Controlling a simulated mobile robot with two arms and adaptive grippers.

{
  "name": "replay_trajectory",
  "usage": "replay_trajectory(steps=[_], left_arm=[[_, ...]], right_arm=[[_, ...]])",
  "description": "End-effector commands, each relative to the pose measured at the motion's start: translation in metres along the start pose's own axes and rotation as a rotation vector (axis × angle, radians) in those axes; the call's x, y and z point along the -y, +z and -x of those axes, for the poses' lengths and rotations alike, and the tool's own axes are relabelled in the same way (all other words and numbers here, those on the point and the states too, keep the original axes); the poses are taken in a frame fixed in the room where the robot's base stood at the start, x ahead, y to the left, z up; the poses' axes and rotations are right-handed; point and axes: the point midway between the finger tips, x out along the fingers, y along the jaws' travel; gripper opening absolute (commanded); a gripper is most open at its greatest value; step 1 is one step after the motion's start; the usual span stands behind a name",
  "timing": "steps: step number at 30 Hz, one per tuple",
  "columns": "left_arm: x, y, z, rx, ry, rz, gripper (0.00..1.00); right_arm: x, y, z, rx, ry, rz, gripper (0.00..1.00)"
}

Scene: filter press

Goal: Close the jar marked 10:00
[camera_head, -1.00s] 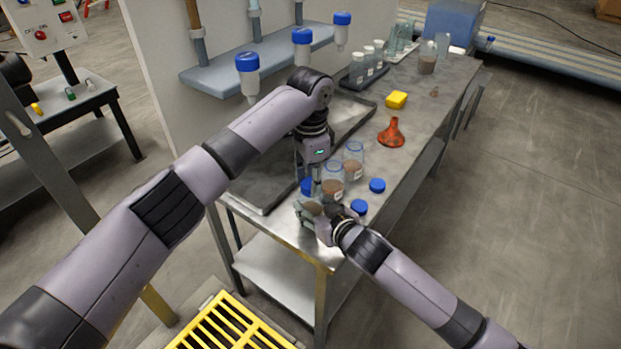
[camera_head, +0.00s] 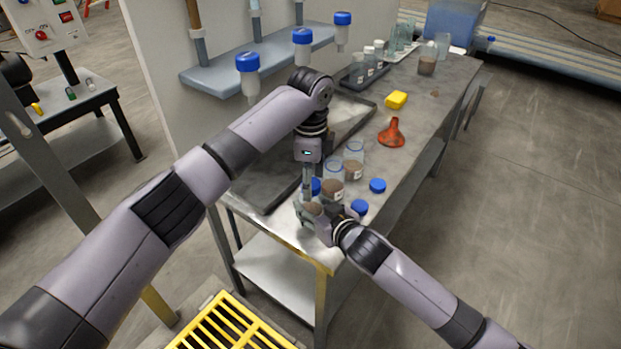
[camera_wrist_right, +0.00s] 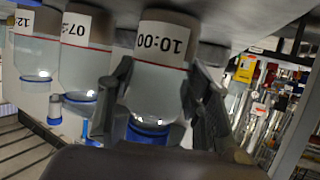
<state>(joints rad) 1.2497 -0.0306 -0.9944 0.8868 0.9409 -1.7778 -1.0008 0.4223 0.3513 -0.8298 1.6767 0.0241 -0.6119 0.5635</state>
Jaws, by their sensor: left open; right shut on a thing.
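The jar marked 10:00 (camera_wrist_right: 160,60) shows upside down in the right wrist view, between the fingers of my right gripper (camera_wrist_right: 155,115). In the head view my right gripper (camera_head: 310,216) is shut on this jar (camera_head: 313,208) at the bench's near end. A blue lid (camera_head: 316,186) shows at the jar's top, partly hidden by my left gripper. Blue also shows at the mouth in the wrist view; I cannot tell how far the lid is seated. My left gripper (camera_head: 308,194) is open, pointing down right at the lid.
Two open jars with brown contents (camera_head: 333,187) (camera_head: 354,161) stand beside the held jar. Loose blue lids (camera_head: 377,185) (camera_head: 359,206) lie to their right. An orange funnel (camera_head: 392,134) and a yellow block (camera_head: 396,100) are farther back. A dark tray (camera_head: 262,190) lies left.

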Motion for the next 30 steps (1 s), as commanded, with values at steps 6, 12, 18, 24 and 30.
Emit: replay_trajectory(steps=[6,12,18,24,30], left_arm=[[0.000,-0.001,0.009,-0.001,-0.001,-0.001,0.57],[0.001,-0.001,0.036,-0.001,-0.003,-0.001,0.57],[0.000,-0.001,0.045,-0.001,0.001,-0.001,0.57],[0.000,-0.001,0.045,-0.001,0.000,0.003,0.55],[0.001,0.000,0.051,0.002,-0.003,0.131,0.55]], right_arm=[[0.000,0.000,0.000,0.001,0.000,0.000,0.00],[0.000,0.001,0.000,0.001,0.000,0.000,0.00],[0.000,0.001,0.000,0.001,0.000,0.000,0.00],[0.000,0.000,0.000,0.001,0.000,0.000,0.00],[0.000,0.000,0.000,0.001,0.000,0.000,0.00]])
